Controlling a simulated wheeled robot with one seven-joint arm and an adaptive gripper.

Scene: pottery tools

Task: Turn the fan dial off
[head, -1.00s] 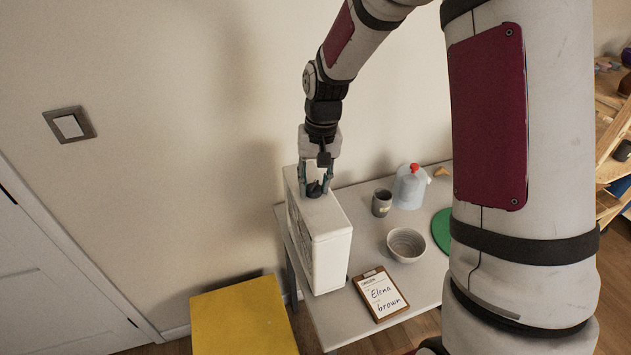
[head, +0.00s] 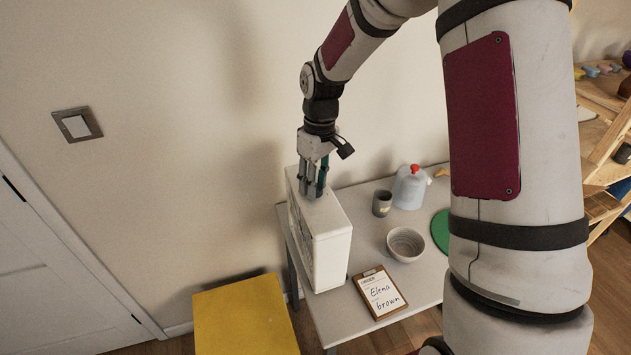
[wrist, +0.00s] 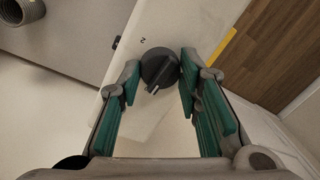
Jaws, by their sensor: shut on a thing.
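The fan is a white box (head: 330,250) standing upright on the grey table in the head view. Its top also shows in the wrist view (wrist: 135,45). A dark round dial (wrist: 158,66) with a raised pointer ridge sits on that top, with a small mark like a "2" beside it. My gripper (wrist: 158,80) points down at the dial, its green-padded fingers on either side of it and shut on it. In the head view my gripper (head: 314,190) hides the dial.
A yellow block (head: 245,315) stands in front. The wall is close behind the fan.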

